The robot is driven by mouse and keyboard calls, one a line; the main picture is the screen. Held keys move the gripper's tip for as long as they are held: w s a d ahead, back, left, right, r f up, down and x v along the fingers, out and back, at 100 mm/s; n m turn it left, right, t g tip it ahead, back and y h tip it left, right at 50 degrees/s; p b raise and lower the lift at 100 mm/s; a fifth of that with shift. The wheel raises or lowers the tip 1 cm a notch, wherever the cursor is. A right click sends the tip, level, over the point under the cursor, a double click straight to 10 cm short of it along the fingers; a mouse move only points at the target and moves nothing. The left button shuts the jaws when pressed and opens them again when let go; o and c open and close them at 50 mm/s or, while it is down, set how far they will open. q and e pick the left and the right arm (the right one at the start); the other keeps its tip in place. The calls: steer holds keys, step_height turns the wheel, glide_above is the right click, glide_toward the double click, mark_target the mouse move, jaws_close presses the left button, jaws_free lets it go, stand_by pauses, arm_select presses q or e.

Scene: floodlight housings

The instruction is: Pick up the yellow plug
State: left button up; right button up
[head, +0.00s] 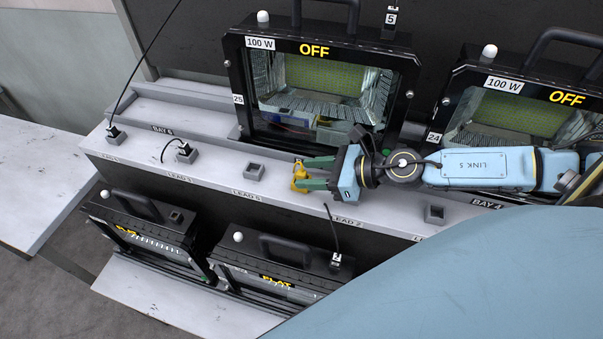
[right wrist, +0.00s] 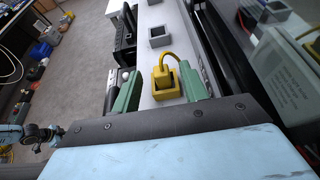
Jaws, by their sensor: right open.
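The yellow plug (head: 299,178) is at the grey bench ledge, in front of the floodlight marked 25. In the right wrist view the yellow plug (right wrist: 166,84) is a small block with a yellow cord curving up and away from it. My right gripper (head: 304,173) is open, its two green fingers on either side of the plug. In the right wrist view the right gripper (right wrist: 160,78) has the plug between its fingers, with a gap at each side; I cannot tell whether either finger touches it.
Grey sockets stand along the ledge, an empty one (head: 254,171) to the left and another (head: 434,214) to the right. A black plug (head: 184,150) sits further left. Floodlights 25 (head: 240,95) and 24 (head: 455,95) stand behind. Two housings (head: 140,225) are below the ledge.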

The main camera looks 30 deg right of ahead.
mark_target(298, 171)
steer(key=p+x, duration=0.2)
steer(key=x, duration=0.1)
steer(key=shift+w+r, duration=0.2)
steer(key=shift+w+a+f, duration=0.35)
steer(key=shift+a+f, duration=0.05)
jaws_close()
